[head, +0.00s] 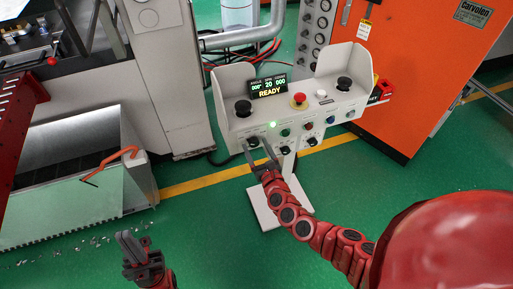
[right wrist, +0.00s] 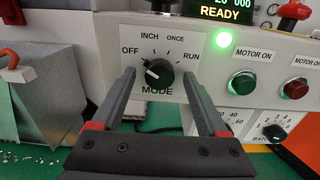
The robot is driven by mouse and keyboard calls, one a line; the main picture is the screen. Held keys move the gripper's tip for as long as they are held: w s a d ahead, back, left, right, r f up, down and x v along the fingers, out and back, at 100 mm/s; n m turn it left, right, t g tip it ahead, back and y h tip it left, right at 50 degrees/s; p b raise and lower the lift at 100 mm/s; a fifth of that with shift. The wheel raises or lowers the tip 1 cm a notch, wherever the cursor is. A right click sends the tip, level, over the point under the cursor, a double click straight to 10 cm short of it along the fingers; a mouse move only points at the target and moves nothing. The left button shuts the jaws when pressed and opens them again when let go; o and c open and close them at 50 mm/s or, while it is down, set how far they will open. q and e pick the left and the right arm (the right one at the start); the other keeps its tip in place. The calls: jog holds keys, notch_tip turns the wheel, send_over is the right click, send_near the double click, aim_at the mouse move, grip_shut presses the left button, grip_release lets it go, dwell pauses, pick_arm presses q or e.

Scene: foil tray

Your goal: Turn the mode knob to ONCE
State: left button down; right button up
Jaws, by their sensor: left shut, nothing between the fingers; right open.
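The black mode knob (right wrist: 158,73) is on the front face of the grey control console (head: 240,128), above the word MODE. OFF, INCH, ONCE and RUN are printed in an arc around it. Its white pointer mark aims up-left, towards OFF. In the head view the knob (head: 253,141) is at the left of the console's front. My right gripper (right wrist: 157,84) is open, with one finger on each side of the knob in the picture; I cannot tell whether they touch it. It also shows in the head view (head: 258,156). My left gripper (head: 129,246) is shut and empty, low over the floor.
Right of the knob are a green MOTOR ON button (right wrist: 242,83), a red button (right wrist: 294,88) and a lower black knob (right wrist: 274,132). The display (head: 268,86) reads READY. An orange cabinet (head: 425,75) stands behind right. The green floor is open in front.

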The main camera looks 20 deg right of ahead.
grip_shut()
dwell(0.3)
jog(key=m+b, duration=0.2)
jog(key=m, duration=0.1)
jog(key=shift+f+b, duration=0.25)
jog(key=shift+b, duration=0.15)
jog(key=m+b, duration=0.2)
jog(key=m, duration=0.2)
jog(key=shift+r+m+b, duration=0.1)
jog(key=shift+m+b, duration=0.2)
jog(key=shift+b, duration=0.05)
jog(key=m+b, duration=0.1)
jog(key=m, duration=0.2)
jog(key=shift+m, duration=0.4)
jog(key=shift+r+m+b, duration=0.1)
jog(key=shift+m+b, duration=0.65)
jog(key=shift+m, duration=1.45)
